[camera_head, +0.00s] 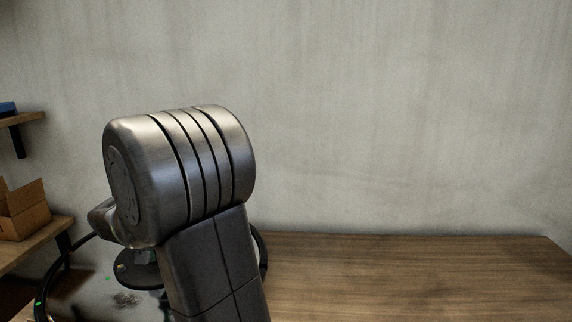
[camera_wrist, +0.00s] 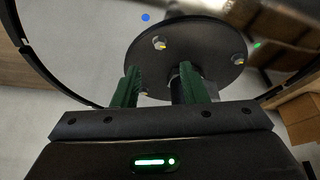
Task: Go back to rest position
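My gripper (camera_wrist: 160,80) shows in the wrist view with its two green fingers apart. No object is visibly held between them. A dark round plate (camera_wrist: 205,55) with several bolts lies beyond the fingers, and a dark post shows by the right finger; I cannot tell how far off they are. In the head view, my own arm's large metal joint and dark link fill the middle left and hide the gripper.
A bare wooden table (camera_head: 420,275) spans the lower right against a plain wall. At the left, a cardboard box (camera_head: 22,210) sits on a wooden surface, below a shelf (camera_head: 22,118) with a blue item. A black hoop (camera_head: 52,275) curves around behind my arm.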

